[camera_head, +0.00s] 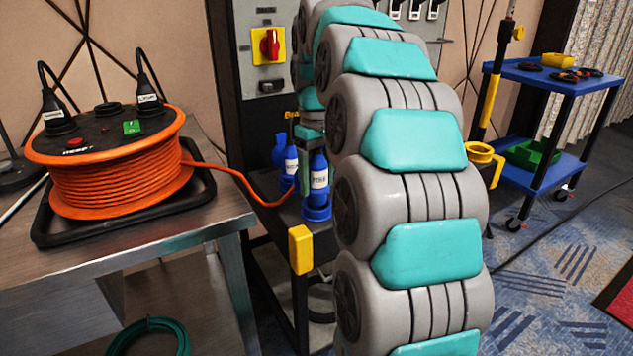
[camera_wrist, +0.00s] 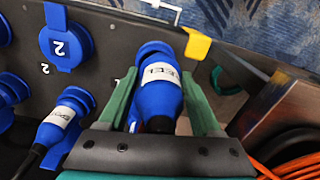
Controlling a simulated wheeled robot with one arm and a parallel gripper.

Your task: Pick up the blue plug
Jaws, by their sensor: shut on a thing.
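In the wrist view, a blue plug (camera_wrist: 162,98) with a white lettered label lies between the two green fingers of my gripper (camera_wrist: 166,82). The fingers are shut on its body, and its wider blue end points away from my palm. In the head view, the labelled blue plug (camera_head: 319,178) hangs below my gripper (camera_head: 311,140), just above or in a blue socket (camera_head: 317,211); I cannot tell which. My arm hides part of the gripper there. A second blue plug (camera_wrist: 64,118) with a white label is at the left in the wrist view.
Blue sockets, one marked 2 (camera_wrist: 66,42), sit in the dark panel. A yellow corner piece (camera_head: 300,249) marks the panel's edge. An orange cable reel (camera_head: 115,180) stands on the metal table (camera_head: 150,236) at left. A blue cart (camera_head: 560,76) stands at right.

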